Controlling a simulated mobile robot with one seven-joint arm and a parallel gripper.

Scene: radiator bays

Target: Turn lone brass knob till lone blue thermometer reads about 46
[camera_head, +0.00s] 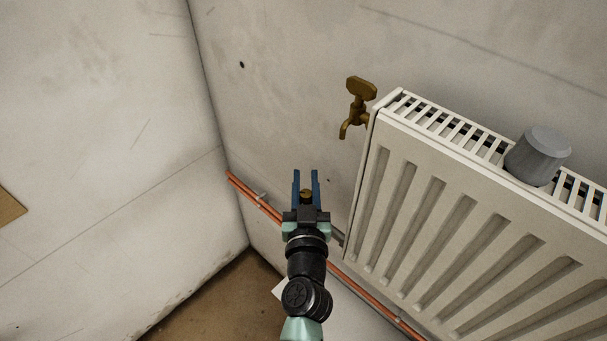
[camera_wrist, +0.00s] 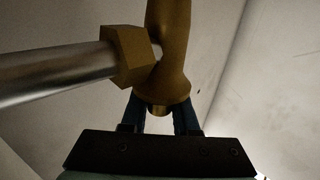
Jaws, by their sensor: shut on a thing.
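My gripper (camera_head: 306,174) is in the middle of the head view, low in front of the wall and left of the radiator. Its two blue fingers are shut on a small brass piece, which I take to be the brass knob (camera_head: 306,194). In the wrist view the fingers stand on both sides of a brass stub (camera_wrist: 158,110) under a brass valve body (camera_wrist: 169,60). Most of the knob is hidden by the fingers and the valve body. I see no blue thermometer in either view.
A white radiator (camera_head: 480,215) fills the right side, with a grey knob-like cylinder (camera_head: 538,155) at its top. A brass tap (camera_head: 358,105) is on the wall behind. Copper pipes (camera_head: 255,198) run low along the wall. A silver pipe (camera_wrist: 55,78) joins the valve through a brass nut (camera_wrist: 130,57).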

